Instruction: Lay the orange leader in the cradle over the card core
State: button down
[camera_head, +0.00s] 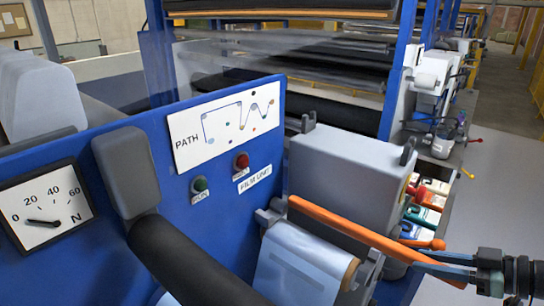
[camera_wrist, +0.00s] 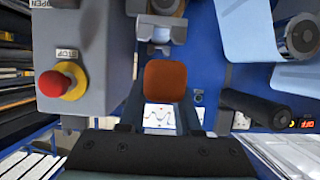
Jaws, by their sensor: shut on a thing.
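The orange leader (camera_head: 345,228) is a long bar, slanting down to the right in the head view. In the wrist view its orange end (camera_wrist: 165,80) shows between the fingers. My gripper (camera_head: 428,263) is shut on it near its lower right end. The card core (camera_head: 351,272) shows as a brown rim at the end of a pale film roll (camera_head: 300,262). Grey brackets, which look like the cradle (camera_head: 268,216), stand by the roll; a forked grey bracket (camera_wrist: 160,28) also shows beyond the leader in the wrist view. In the head view, the leader crosses above the roll; contact cannot be told.
A grey box (camera_head: 340,165) stands behind the leader. Its red stop button (camera_wrist: 62,80) is left of my gripper in the wrist view. A black roller (camera_head: 190,265) lies left of the film roll. Bins with coloured items (camera_head: 425,205) are at right. A blue panel (camera_head: 120,200) stands behind.

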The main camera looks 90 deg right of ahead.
aim_at(396, 259)
jog(key=shift+r+p+x, duration=0.2)
jog(key=shift+x, duration=1.5)
jog(key=shift+r+p+x, duration=0.2)
jog(key=shift+r+x, duration=0.05)
jog(key=shift+x, duration=1.4)
jog(key=shift+b, duration=0.3)
jog(key=shift+f+b, duration=0.9)
jog(key=shift+b, duration=0.2)
jog(key=shift+f, duration=0.1)
jog(key=shift+f+b, duration=0.8)
jog(key=shift+b, duration=0.15)
jog(key=shift+f, duration=0.15)
